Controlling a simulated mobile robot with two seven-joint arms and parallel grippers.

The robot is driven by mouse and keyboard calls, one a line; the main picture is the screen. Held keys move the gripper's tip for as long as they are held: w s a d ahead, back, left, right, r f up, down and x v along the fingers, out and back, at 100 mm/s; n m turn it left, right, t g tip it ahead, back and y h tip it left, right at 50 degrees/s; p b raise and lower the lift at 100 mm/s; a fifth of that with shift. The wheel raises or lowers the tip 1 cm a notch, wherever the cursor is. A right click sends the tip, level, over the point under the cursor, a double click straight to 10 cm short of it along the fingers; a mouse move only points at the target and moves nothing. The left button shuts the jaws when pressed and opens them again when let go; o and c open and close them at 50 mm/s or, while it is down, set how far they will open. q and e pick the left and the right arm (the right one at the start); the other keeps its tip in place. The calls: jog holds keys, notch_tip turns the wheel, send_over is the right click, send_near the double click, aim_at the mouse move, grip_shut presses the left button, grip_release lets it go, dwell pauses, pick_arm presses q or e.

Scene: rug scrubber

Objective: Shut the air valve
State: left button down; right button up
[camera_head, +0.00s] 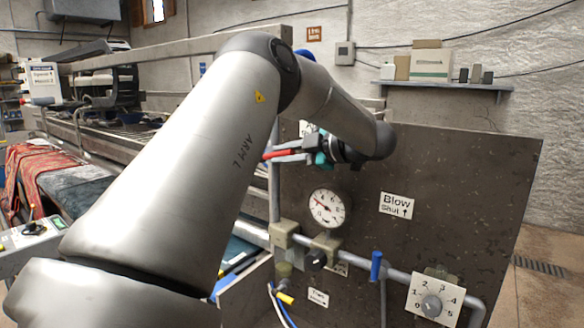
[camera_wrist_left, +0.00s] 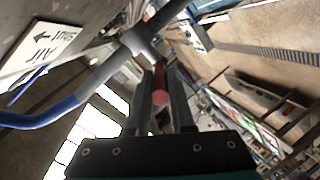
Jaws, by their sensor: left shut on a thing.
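The air valve's red handle (camera_head: 275,154) shows in the head view at the left edge of the dark panel, pointing left. My left gripper (camera_head: 289,151) is shut on it, with one finger on each side. In the left wrist view the red handle (camera_wrist_left: 160,84) lies between the two fingers of my left gripper (camera_wrist_left: 161,92), beside a grey pipe fitting (camera_wrist_left: 140,40). A white sign (camera_wrist_left: 40,50) reading "Air" and "Shut" with an arrow is at the upper left there. My arm and wrist hide the valve body in the head view. My right gripper is not in view.
The dark panel (camera_head: 460,190) carries a round gauge (camera_head: 327,208), a "Blow Shut" sign (camera_head: 396,205), a blue lever (camera_head: 376,266) and a numbered dial (camera_head: 433,304) on lower pipework. A metal beam runs behind my arm. A shelf with boxes (camera_head: 430,65) hangs on the back wall.

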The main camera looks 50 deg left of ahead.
pick_arm(q)
jog(key=shift+d+f+y+b, duration=0.1)
jog(key=shift+f+y+b, duration=0.45)
jog(key=shift+y+b, duration=0.2)
jog(key=shift+g, duration=0.3)
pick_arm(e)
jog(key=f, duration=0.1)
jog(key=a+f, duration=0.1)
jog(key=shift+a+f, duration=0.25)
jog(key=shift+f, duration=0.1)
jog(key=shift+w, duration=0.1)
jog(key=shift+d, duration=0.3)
pick_arm(q)
jog(key=c, duration=0.8)
grip_release()
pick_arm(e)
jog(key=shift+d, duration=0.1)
pick_arm(q)
jog(key=shift+b, duration=0.3)
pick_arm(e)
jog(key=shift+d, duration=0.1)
